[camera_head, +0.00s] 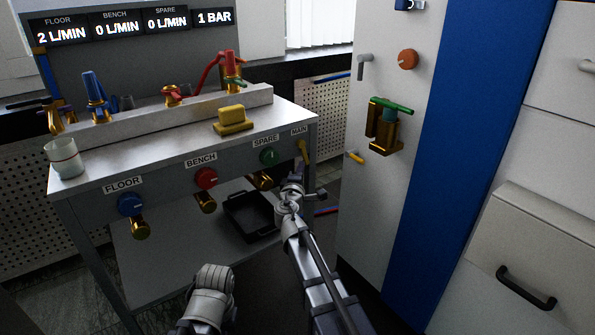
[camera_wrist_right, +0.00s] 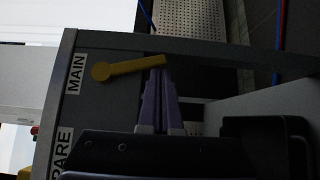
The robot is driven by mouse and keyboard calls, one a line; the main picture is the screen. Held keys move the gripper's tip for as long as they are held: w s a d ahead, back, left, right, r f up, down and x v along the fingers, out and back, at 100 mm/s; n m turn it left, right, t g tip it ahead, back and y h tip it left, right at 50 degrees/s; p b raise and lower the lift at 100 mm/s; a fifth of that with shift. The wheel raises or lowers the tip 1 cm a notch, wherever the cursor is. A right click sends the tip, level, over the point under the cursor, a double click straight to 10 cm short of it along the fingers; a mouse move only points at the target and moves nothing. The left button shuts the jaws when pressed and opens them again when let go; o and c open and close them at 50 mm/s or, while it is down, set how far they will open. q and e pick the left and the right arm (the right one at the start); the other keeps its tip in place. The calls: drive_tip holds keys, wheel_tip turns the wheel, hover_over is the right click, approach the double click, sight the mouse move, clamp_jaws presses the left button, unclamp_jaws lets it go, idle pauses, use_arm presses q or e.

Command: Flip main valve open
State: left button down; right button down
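The main valve is a yellow lever (camera_head: 304,152) on the right end of the bench's front panel, under the MAIN label. It hangs down, slightly tilted. In the right wrist view, which is turned sideways, the lever (camera_wrist_right: 130,68) runs from its round pivot to a free end at my fingertips. My right gripper (camera_head: 293,184) is just below the lever in the head view. In the right wrist view its fingers (camera_wrist_right: 161,72) are together, tips at the lever's free end; whether they touch it is unclear. My left gripper is not in view; only a grey part of my arm shows at the bottom.
Blue floor (camera_head: 131,204), red bench (camera_head: 206,179) and green spare (camera_head: 269,156) knobs line the panel. The display (camera_head: 130,24) reads 1 BAR at its right. A black tray (camera_head: 249,216) sits below. A white cabinet (camera_head: 367,200) stands to the right.

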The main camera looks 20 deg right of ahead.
drive_tip(key=shift+w+d+f, duration=0.1)
drive_tip(key=shift+w+d, duration=0.2)
drive_tip(key=shift+d, duration=0.55)
drive_tip(key=shift+w+d, duration=0.3)
drive_tip(key=shift+d, duration=0.65)
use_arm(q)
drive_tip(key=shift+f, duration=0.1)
use_arm(e)
drive_tip(key=shift+a, duration=0.1)
